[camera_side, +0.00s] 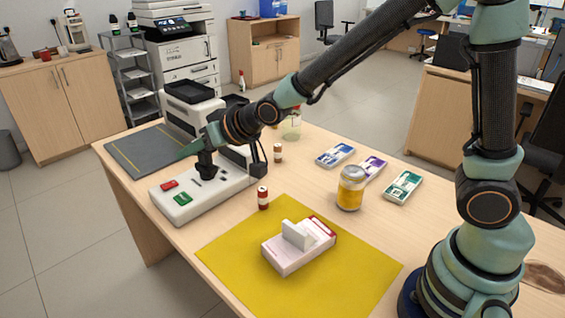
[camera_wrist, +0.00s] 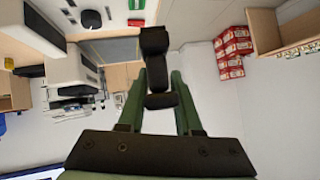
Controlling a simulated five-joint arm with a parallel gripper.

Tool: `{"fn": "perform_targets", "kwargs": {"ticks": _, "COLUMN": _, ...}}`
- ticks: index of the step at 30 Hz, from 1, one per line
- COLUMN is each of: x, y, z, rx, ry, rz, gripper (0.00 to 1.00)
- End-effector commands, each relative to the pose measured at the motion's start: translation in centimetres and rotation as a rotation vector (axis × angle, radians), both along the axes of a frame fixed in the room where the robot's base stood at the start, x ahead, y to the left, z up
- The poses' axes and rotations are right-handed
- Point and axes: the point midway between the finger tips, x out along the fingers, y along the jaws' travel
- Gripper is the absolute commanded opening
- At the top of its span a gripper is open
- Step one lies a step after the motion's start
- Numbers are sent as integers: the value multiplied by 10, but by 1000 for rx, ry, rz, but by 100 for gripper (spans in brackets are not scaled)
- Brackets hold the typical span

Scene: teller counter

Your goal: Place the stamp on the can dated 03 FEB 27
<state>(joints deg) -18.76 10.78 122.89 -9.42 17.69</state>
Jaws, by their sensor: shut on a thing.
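My gripper (camera_side: 200,145) is above the white machine at the left of the counter in the side view. Its green fingers are shut on a dark, handle-shaped thing (camera_side: 206,167), which appears to be the stamp. It also shows between the fingers in the wrist view (camera_wrist: 155,44). A yellow can with a silvery top (camera_side: 350,188) stands upright right of centre, well apart from my gripper. Two small cylinders, one red (camera_side: 263,198) and one brown (camera_side: 278,153), stand near the machine. I cannot read a date on any of them.
The white machine (camera_side: 180,208) has red and green pads. A yellow mat (camera_side: 340,285) bears a white box (camera_side: 285,262). Blue (camera_side: 335,155), purple (camera_side: 373,167) and green (camera_side: 403,187) packs lie around the yellow can. A clear jar (camera_side: 291,127) stands behind. A dark mat (camera_side: 140,152) lies at left.

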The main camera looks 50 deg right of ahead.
Motion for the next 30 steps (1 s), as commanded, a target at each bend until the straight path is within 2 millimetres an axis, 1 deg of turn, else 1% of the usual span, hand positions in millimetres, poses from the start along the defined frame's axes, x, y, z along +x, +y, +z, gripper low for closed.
{"fn": "perform_targets", "kwargs": {"ticks": 1, "x": -1, "y": 0, "z": -13, "rx": -3, "ry": 8, "rz": 0, "gripper": 0}}
{"fn": "perform_targets", "kwargs": {"ticks": 6, "x": -2, "y": -1, "z": -54, "rx": -4, "ry": 10, "rz": -1, "gripper": 0}}
{"fn": "perform_targets", "kwargs": {"ticks": 15, "x": -1, "y": -1, "z": -116, "rx": -3, "ry": 8, "rz": 0, "gripper": 0}}
{"fn": "perform_targets", "kwargs": {"ticks": 19, "x": -1, "y": -1, "z": -135, "rx": -2, "ry": 5, "rz": 0, "gripper": 0}}
{"fn": "perform_targets", "kwargs": {"ticks": 21, "x": -1, "y": -1, "z": -142, "rx": -1, "ry": 3, "rz": 0, "gripper": 0}}
{"fn": "perform_targets", "kwargs": {"ticks": 26, "x": 0, "y": 0, "z": -149, "rx": -1, "ry": 2, "rz": 0, "gripper": 0}}
{"fn": "perform_targets", "kwargs": {"ticks": 30, "x": -1, "y": -1, "z": -167, "rx": -2, "ry": 5, "rz": 0, "gripper": 0}}
